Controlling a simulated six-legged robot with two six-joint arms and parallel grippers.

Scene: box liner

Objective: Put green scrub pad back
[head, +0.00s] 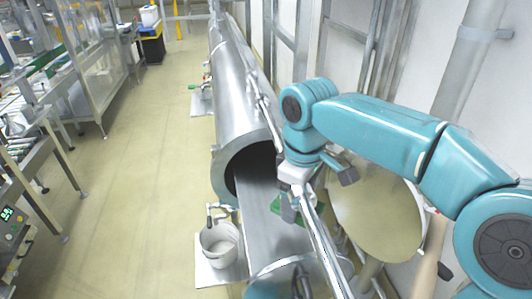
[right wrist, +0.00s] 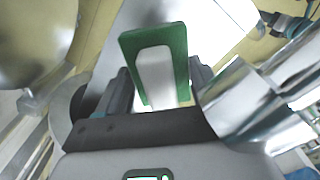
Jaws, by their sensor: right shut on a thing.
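The green scrub pad (right wrist: 154,36) stands up between the fingers of my right gripper (right wrist: 158,88) in the right wrist view. It shows as a green border around a pale grey middle. The fingers are shut on it, one on each side of its lower part. In the head view my right gripper (head: 290,203) is over the grey metal surface in front of the large tube's open end. Part of the green pad (head: 279,208) shows below it; the rest is hidden by the gripper. My left gripper is not in view.
The long metal tube (head: 236,85) runs away from me, its dark opening facing me. A white bucket (head: 220,246) stands on a plate left of the metal surface. A round tan disc (head: 385,222) is to the right, near the arm.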

